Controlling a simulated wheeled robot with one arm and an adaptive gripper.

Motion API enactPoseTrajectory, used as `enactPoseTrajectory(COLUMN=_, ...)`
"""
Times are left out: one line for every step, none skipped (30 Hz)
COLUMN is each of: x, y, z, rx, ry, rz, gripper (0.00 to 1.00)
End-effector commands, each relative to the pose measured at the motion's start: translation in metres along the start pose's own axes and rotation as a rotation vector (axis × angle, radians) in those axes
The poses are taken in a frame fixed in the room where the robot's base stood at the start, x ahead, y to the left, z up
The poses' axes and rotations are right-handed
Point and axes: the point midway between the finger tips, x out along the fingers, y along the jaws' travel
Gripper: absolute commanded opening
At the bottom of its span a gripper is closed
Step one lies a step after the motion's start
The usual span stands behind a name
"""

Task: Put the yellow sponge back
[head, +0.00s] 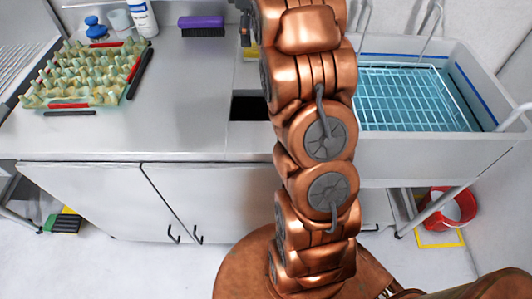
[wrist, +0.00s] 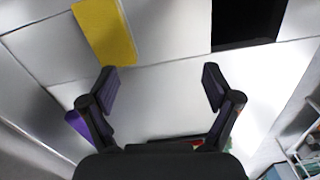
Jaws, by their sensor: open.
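The yellow sponge (wrist: 103,30) lies flat on the light grey countertop, at the upper left of the wrist view. In the head view only a small strip of the sponge (head: 253,51) shows, as my arm hides the rest. My gripper (wrist: 159,74) is open with nothing between its fingers. It is above the counter, and the sponge lies beyond the tip of its left finger, apart from it. In the head view my gripper is mostly hidden behind my arm.
A dark rectangular opening (head: 248,106) is in the counter. A sink basin with a wire rack (head: 410,92) is at right. The counter's middle left is clear.

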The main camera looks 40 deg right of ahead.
Motion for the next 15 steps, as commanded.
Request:
enactPoseTrajectory(x=-0.002, y=-0.015, z=-0.002, rx=0.019, ry=-0.004, rz=-0.006, gripper=0.89)
enactPoseTrajectory(x=-0.004, y=-0.022, z=-0.003, rx=0.034, ry=-0.004, rz=-0.006, gripper=0.89)
enactPoseTrajectory(x=-0.005, y=-0.033, z=-0.004, rx=0.054, ry=-0.006, rz=-0.010, gripper=0.89)
enactPoseTrajectory(x=-0.004, y=-0.041, z=-0.005, rx=0.069, ry=-0.009, rz=-0.014, gripper=0.89)
enactPoseTrajectory(x=-0.005, y=-0.048, z=-0.006, rx=0.084, ry=-0.011, rz=-0.016, gripper=0.89)
enactPoseTrajectory(x=-0.006, y=-0.058, z=-0.006, rx=0.104, ry=-0.011, rz=-0.016, gripper=0.89)
enactPoseTrajectory(x=-0.006, y=-0.066, z=-0.006, rx=0.119, ry=-0.013, rz=-0.017, gripper=0.89)
enactPoseTrajectory(x=-0.006, y=-0.074, z=-0.007, rx=0.133, ry=-0.015, rz=-0.020, gripper=0.89)
enactPoseTrajectory(x=-0.006, y=-0.084, z=-0.007, rx=0.153, ry=-0.016, rz=-0.021, gripper=0.89)
enactPoseTrajectory(x=-0.006, y=-0.092, z=-0.007, rx=0.169, ry=-0.018, rz=-0.022, gripper=0.89)
enactPoseTrajectory(x=-0.006, y=-0.101, z=-0.006, rx=0.183, ry=-0.020, rz=-0.025, gripper=0.89)
enactPoseTrajectory(x=-0.006, y=-0.112, z=-0.006, rx=0.202, ry=-0.023, rz=-0.028, gripper=0.89)
enactPoseTrajectory(x=-0.005, y=-0.119, z=-0.005, rx=0.217, ry=-0.025, rz=-0.030, gripper=0.89)
enactPoseTrajectory(x=-0.005, y=-0.128, z=-0.004, rx=0.232, ry=-0.028, rz=-0.032, gripper=0.89)
enactPoseTrajectory(x=-0.004, y=-0.139, z=-0.003, rx=0.251, ry=-0.031, rz=-0.034, gripper=0.89)
